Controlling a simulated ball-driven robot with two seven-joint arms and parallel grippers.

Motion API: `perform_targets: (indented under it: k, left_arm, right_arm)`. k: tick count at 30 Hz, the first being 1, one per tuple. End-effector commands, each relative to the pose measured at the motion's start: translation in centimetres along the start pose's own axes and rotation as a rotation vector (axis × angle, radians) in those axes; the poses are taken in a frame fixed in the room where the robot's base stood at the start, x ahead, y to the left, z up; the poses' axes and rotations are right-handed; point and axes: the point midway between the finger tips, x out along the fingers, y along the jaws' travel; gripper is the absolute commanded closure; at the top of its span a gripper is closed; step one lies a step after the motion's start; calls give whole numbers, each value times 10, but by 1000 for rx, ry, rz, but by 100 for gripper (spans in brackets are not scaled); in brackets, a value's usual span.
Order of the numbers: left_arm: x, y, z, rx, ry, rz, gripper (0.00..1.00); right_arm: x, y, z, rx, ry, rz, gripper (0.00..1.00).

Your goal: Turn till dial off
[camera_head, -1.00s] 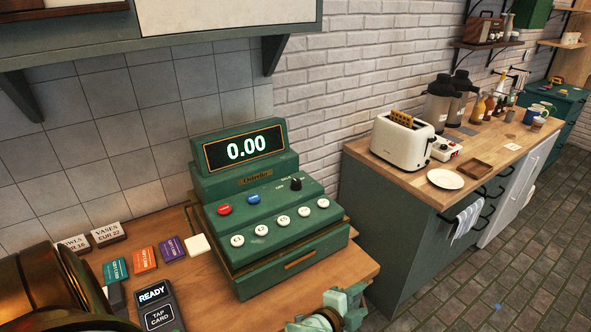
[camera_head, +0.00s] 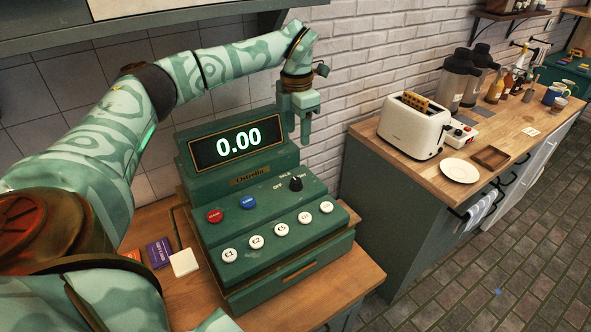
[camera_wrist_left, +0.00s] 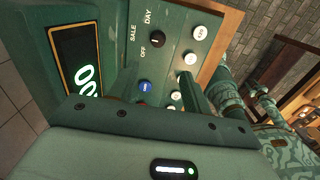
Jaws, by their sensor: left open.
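The green till (camera_head: 265,215) stands on the wooden counter, and its display reads 0.00. Its black dial (camera_head: 296,184) sits at the upper right of the key panel, with OFF, SALE and DAY labels around it. The dial also shows in the left wrist view (camera_wrist_left: 158,40); I cannot tell surely which label it points at. My left gripper (camera_head: 305,128) is open and empty, fingers down, above the till's right rear side beside the display. It is apart from the dial. My right gripper is not clearly shown.
Red (camera_head: 215,216) and blue (camera_head: 248,202) buttons and several white keys lie close to the dial. The display housing (camera_head: 235,145) rises behind it. A toaster (camera_head: 413,125) and a white plate (camera_head: 459,168) stand on the right-hand counter, across a gap.

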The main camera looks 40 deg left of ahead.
Motion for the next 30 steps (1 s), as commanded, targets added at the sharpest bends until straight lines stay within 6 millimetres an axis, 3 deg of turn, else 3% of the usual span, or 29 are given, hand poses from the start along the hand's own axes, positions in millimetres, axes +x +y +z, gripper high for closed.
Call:
perform_targets:
  k: [5, 15, 21, 30]
  left_arm:
    - [17, 5, -5, -19, 18, 10, 51]
    - [103, 4, -6, -18, 17, 6, 51]
    - [140, 5, -6, -18, 15, 7, 51]
    - [159, 5, -6, -18, 11, 8, 51]
  right_arm:
    - [3, 3, 7, 1, -10, 4, 54]
    - [11, 5, 11, -1, -15, 6, 54]
    - [13, 3, 11, -1, -15, 4, 54]
    - [14, -4, 8, 1, -11, -4, 54]
